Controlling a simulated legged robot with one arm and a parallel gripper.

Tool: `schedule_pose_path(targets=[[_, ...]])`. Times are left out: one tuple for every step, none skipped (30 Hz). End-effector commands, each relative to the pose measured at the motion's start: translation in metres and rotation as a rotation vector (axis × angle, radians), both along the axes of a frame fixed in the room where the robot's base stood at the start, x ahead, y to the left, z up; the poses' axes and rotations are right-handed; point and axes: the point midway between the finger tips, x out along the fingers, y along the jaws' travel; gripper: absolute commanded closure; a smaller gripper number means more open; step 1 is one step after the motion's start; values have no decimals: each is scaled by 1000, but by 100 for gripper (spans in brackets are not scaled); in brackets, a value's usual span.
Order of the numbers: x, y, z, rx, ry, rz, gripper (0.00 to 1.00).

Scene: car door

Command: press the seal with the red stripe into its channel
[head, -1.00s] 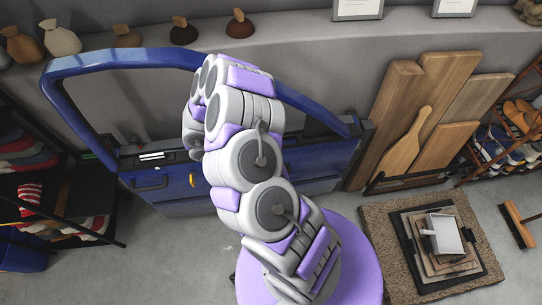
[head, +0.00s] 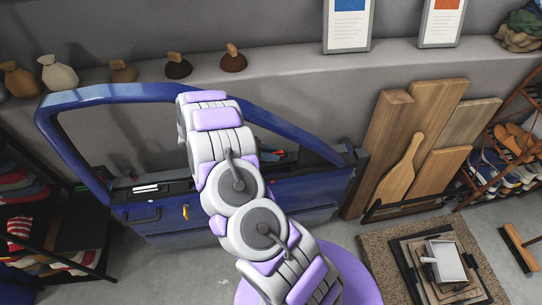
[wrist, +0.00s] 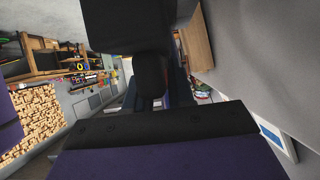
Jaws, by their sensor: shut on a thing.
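A blue car door (head: 75,145) with an open window frame stands against the back wall. A dark ledge (head: 165,187) runs along its window sill. A small red and blue piece (head: 276,153) shows on the sill just right of my arm, too small to identify. I cannot make out the red-striped seal or its channel. My arm crosses the door and hides the middle of the sill and my gripper in the head view. In the wrist view my gripper (wrist: 152,85) shows as large black parts closed around a dark rounded piece (wrist: 150,75), which I cannot identify.
A shelf (head: 290,75) with several small sacks runs behind the door. Wooden boards (head: 440,130) lean to the right, beside a shoe rack (head: 500,165). A clothes rack (head: 85,240) stands left. Stacked frames (head: 440,265) lie on a mat. Bare floor lies before the door.

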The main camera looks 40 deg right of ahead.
Motion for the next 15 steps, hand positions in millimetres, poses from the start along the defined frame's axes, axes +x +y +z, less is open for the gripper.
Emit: schedule_pose_path(targets=[[0, 0, 0, 0, 0, 0, 100], [0, 0, 0, 0, 0, 0, 100], [0, 0, 0, 0, 0, -1, 100], [0, 0, 0, 0, 0, -1, 100], [0, 0, 0, 0, 0, -1, 100], [0, 0, 0, 1, 1, -2, 100], [0, 0, 0, 1, 2, -1, 100], [0, 1, 1, 1, 1, 0, 100], [0, 0, -2, 0, 2, 1, 100], [0, 0, -4, 0, 2, 1, 100], [0, 0, -6, 0, 3, 1, 100], [0, 0, -9, 0, 3, 1, 100], [0, 0, -12, 0, 3, 1, 100], [0, 1, -14, 1, 4, 2, 100], [0, 1, -18, 1, 4, 1, 100]])
